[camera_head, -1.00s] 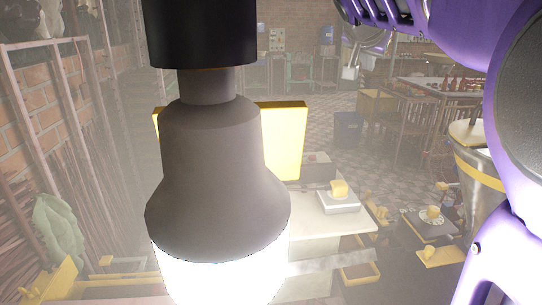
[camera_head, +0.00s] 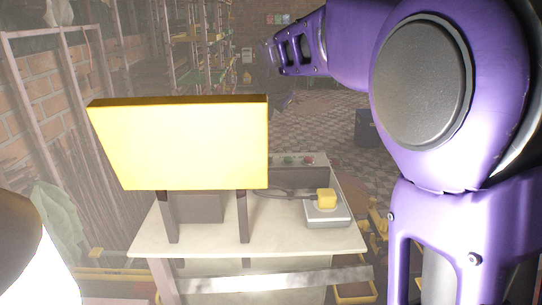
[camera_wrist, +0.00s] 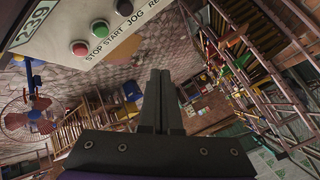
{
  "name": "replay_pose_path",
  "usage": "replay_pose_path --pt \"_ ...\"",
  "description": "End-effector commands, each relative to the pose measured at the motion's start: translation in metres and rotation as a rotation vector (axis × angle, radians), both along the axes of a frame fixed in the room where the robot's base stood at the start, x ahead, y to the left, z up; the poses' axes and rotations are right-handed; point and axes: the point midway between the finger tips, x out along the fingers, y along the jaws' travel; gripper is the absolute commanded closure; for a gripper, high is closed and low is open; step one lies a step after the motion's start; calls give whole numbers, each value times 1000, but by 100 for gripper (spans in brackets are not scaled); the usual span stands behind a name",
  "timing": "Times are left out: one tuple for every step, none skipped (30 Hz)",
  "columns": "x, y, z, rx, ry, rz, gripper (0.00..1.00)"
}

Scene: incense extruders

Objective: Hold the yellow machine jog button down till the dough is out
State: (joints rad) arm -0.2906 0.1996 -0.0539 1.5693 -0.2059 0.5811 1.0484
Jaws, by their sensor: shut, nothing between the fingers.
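In the wrist view my gripper (camera_wrist: 160,75) has its two dark fingers together, with nothing between them. A light control panel (camera_wrist: 60,22) fills the upper left, with a red button (camera_wrist: 80,48) by STOP, a green button (camera_wrist: 100,28) by START and a black button (camera_wrist: 124,7) by JOG. The fingers point past the panel's lower right and are apart from it. In the head view a large yellow board (camera_head: 180,142) stands on a pale table (camera_head: 280,240). No dough coming out is visible.
A grey scale (camera_head: 328,221) with a yellow block (camera_head: 326,198) stands on the table's right. Behind it is a box with red and green buttons (camera_head: 295,160). A bright lamp (camera_head: 35,260) blocks the lower left. Racks (camera_wrist: 265,75) stand at the right.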

Motion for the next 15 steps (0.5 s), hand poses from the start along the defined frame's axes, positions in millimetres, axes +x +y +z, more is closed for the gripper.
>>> replay_pose_path --pt "0 3 -3 10 5 2 100" --pt "0 4 -4 14 8 4 100" --pt "-1 6 -5 19 10 6 100" --pt "-1 7 -6 21 11 7 100" --pt "-1 8 -6 22 12 8 100" --pt "-1 8 -7 24 12 8 100" --pt "-1 9 -7 24 12 9 100" --pt "-1 9 -7 24 12 9 100" --pt "-1 9 -7 24 12 8 100" --pt "-1 9 -7 24 12 8 100" --pt "-1 9 -7 23 12 9 100" --pt "-1 9 -7 23 12 9 100" --pt "-1 8 -7 23 12 9 100" --pt "-1 8 -7 23 12 9 100" --pt "-1 8 -7 23 12 9 100"
